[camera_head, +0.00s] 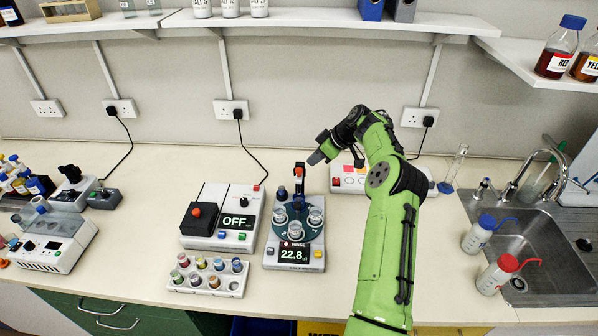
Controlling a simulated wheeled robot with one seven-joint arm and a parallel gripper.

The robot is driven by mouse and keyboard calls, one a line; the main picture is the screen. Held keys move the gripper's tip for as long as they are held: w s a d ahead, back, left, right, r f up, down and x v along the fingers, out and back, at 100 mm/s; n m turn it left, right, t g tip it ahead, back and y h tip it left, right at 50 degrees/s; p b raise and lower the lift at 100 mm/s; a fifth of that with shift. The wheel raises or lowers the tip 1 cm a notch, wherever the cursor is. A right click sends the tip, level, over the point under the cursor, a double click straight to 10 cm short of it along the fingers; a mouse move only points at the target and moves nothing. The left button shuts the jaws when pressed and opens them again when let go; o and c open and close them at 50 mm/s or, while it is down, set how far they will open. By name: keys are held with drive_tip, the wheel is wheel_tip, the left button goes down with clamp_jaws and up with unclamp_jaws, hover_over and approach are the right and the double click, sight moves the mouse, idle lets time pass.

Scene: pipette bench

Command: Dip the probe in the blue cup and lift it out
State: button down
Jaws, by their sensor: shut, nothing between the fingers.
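I cannot tell which cup is the blue one at this size. My gripper (315,156) is shut and empty. In the picture it is just above and right of that upright part, pointing down-left; I see no contact.
A white rack (203,286) of coloured pots stands front left of the instrument. An "OFF" device (222,240) stands left, and a white box (350,185) with coloured buttons behind. Blue and red wash bottles stand right by the sink (545,240). Shelves hang above.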

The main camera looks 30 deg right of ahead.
sight(300, 170)
drive_tip(key=shift+b+x, duration=0.3)
drive_tip(key=shift+x, duration=2.3)
wheel_tip(300, 170, down, 4)
drive_tip(key=b, duration=0.3)
drive_tip(key=s, duration=0.1)
drive_tip(key=s+d+r+b, duration=0.1)
drive_tip(key=shift+s+d, duration=0.25)
drive_tip(key=shift+r, duration=0.1)
drive_tip(key=v, duration=1.5)
drive_tip(key=shift+s+p, duration=0.35)
